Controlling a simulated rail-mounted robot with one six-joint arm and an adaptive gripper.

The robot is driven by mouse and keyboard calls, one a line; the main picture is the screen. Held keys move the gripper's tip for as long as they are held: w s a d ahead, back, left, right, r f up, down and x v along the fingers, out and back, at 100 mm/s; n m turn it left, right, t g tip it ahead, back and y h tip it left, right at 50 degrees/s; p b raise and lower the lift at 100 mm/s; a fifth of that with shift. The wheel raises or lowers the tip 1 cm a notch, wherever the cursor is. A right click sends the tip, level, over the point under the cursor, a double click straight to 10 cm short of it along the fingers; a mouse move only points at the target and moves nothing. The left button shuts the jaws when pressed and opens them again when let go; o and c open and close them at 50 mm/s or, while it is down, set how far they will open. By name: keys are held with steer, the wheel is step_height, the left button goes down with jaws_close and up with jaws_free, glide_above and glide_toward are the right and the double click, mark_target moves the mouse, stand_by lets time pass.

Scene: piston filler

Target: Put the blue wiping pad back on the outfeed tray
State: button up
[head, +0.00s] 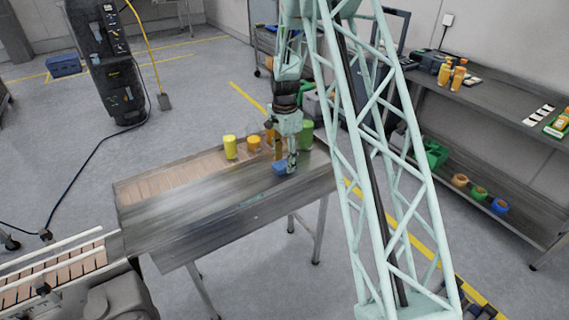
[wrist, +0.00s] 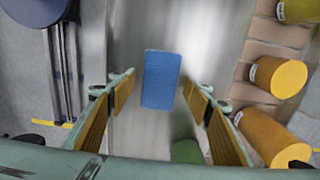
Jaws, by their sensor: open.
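The blue wiping pad (head: 280,168) lies on the grey metal surface of the outfeed tray (head: 190,222), near its right end. In the wrist view the pad (wrist: 161,79) is a blue rectangle lying between and just beyond my fingertips. My gripper (head: 290,163) points down over the tray at the pad. In the wrist view my gripper (wrist: 158,86) is open, with a finger on each side of the pad and visible gaps. The small gap in height between fingertips and pad is hard to judge.
A slatted conveyor (head: 50,280) meets the left end. A shelf bench (head: 500,120) stands right. The tray's left part is clear.

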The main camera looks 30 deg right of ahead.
step_height(320, 180, up, 11)
steer(key=shift+f+p, duration=0.15)
steer(key=shift+p, duration=0.25)
stand_by(0.8)
step_height(320, 180, up, 16)
steer(key=n+t, duration=0.1)
steer(key=n, duration=0.3)
glide_above(284, 164)
steer(key=s+a, duration=0.7)
steer(key=s, duration=0.1)
steer(key=s+a+r+n, duration=0.4)
steer(key=s+a+r, duration=0.3)
steer(key=s+r, duration=0.45)
steer(key=s+a+r+n+t, duration=0.1)
steer(key=s+a+n, duration=0.2)
steer(key=s, duration=0.8)
steer(key=s+a+r+n+t, duration=0.1)
steer(key=s+a+r+n, duration=0.1)
steer(key=s, duration=0.9)
steer(key=s+a+r+n, duration=0.1)
steer(key=s+a+n, duration=0.2)
steer(key=s, duration=0.8)
steer(key=shift+a+r+n+t, duration=0.15)
steer(key=shift+a+n+t, duration=0.2)
steer(key=shift+n, duration=0.25)
